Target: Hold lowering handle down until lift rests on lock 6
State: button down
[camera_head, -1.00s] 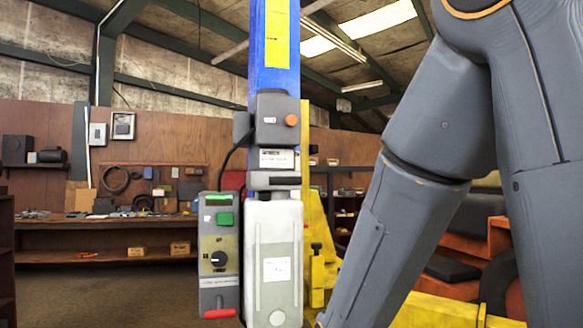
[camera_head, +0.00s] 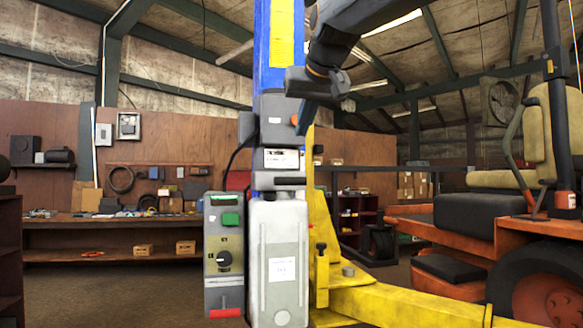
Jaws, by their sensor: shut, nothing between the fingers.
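The control box (camera_head: 224,250) hangs on the left of the lift post, with a green button (camera_head: 230,219), a black knob (camera_head: 223,259) and the red lowering handle (camera_head: 226,313) at its bottom, near the picture's lower edge. The blue lift post (camera_head: 273,72) stands upright in the middle. No lock number is readable.
A yellow lift frame (camera_head: 385,300) reaches to the lower right. A workbench (camera_head: 110,222) runs along the back wall. The floor at the left is open.

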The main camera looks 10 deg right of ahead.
dwell(0.3)
jog(key=p, duration=0.3)
send_over(286, 181)
jog(key=s+d, duration=0.2)
jog(key=s, duration=0.1)
notch_tip(286, 181, down, 5)
jog(key=f+p, duration=0.1)
jog(key=f, duration=0.1)
jog(key=w+f, duration=0.1)
jog(key=f, duration=0.1)
jog(key=shift+w+a+f+p, duration=0.15)
jog(key=shift+w+f+p, duration=0.05)
jog(key=shift+f+p, duration=0.15)
jog(key=shift+w, duration=0.1)
